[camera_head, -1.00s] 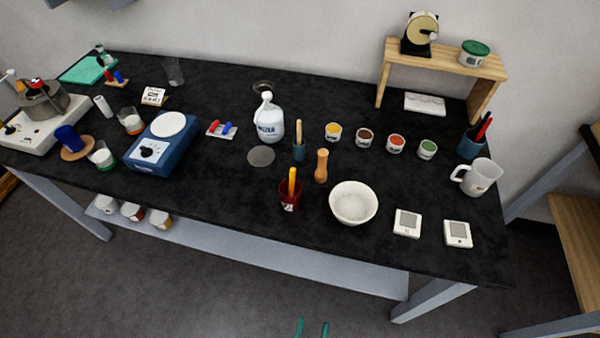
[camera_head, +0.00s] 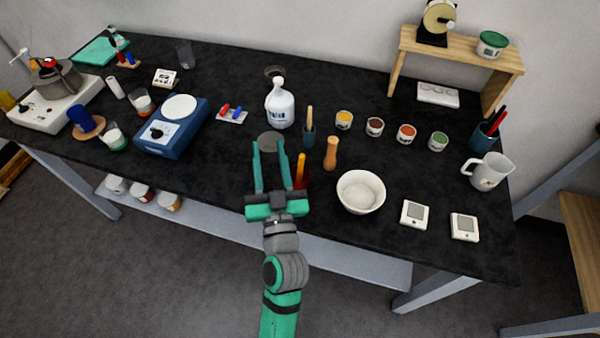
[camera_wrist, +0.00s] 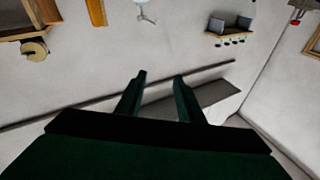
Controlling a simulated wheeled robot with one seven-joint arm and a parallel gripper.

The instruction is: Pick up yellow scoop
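A yellow-orange handle (camera_head: 301,165), which looks like the yellow scoop, stands upright in a dark red cup (camera_head: 304,181) near the front edge of the bench. The part inside the cup is hidden. My gripper (camera_head: 270,146) is open and empty, with its two fingers apart, just left of the cup in the head view. My gripper partly covers the cup's left side. The wrist view shows the open fingers (camera_wrist: 159,77) against the wall, and the scoop is not visible there.
A white bowl (camera_head: 360,191) and a wooden pestle-like piece (camera_head: 331,153) stand right of the cup. A blue hotplate (camera_head: 171,141) is left. The bench front between hotplate and cup is clear.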

